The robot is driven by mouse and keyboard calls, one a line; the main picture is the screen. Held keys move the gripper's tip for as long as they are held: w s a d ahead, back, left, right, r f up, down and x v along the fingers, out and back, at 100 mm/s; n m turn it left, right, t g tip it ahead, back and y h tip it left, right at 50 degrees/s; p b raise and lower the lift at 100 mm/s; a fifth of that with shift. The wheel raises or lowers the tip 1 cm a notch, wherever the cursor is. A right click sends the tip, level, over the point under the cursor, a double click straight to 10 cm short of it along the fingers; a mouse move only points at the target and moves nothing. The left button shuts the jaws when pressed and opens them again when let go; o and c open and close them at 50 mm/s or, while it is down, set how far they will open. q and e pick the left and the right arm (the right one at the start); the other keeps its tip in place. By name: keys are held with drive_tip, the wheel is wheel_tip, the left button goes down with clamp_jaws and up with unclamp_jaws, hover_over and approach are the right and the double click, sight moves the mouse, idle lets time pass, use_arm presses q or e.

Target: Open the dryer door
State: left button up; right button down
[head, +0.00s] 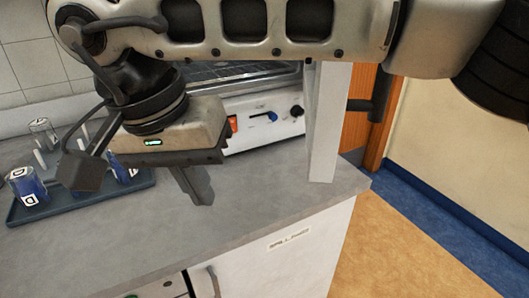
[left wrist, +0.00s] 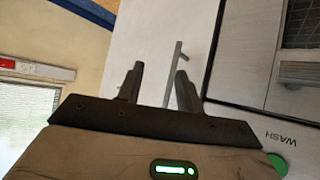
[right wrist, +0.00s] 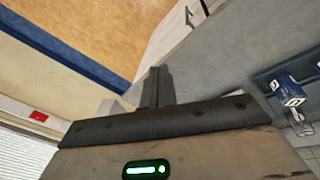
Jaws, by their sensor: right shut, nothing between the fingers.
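I cannot tell for certain which door is the dryer's. In the left wrist view, a white door panel (left wrist: 150,45) carries a grey bar handle (left wrist: 179,55). My left gripper (left wrist: 157,80) is open, its fingers apart and pointing toward that panel. The handle shows near the right finger; contact is not clear. In the head view, my right gripper (head: 195,186) is shut and empty above the grey counter. Its closed fingers also show in the right wrist view (right wrist: 156,88). A white machine (head: 270,132) with an orange switch and black knob stands behind it.
A blue tray (head: 75,207) with several blue-and-white cans (head: 27,186) lies on the counter (head: 110,245) at left. A white post (head: 328,125) stands at the counter's right. A white cupboard with a handle (head: 214,281) is below. The tan floor (head: 410,250) at right is clear.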

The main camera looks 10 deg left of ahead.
sight(309, 165)
drive_tip(key=w+d+r+t+h, duration=0.3)
drive_tip(key=w+d+r, duration=0.1)
drive_tip(key=w+r, duration=0.1)
drive_tip(key=shift+w+d+f+p, duration=0.2)
drive_tip(key=shift+w+d+f, duration=0.55)
drive_tip(key=shift+d+f, duration=0.6)
drive_tip(key=shift+w+d+f+p, duration=0.25)
drive_tip(key=shift+w+d+f, duration=0.45)
drive_tip(key=shift+d+f, duration=0.65)
drive_tip(key=shift+w+d+f+p, duration=0.2)
drive_tip(key=shift+w+d+f, duration=0.65)
drive_tip(key=shift+d, duration=0.8)
drive_tip(key=shift+s+f, duration=0.1)
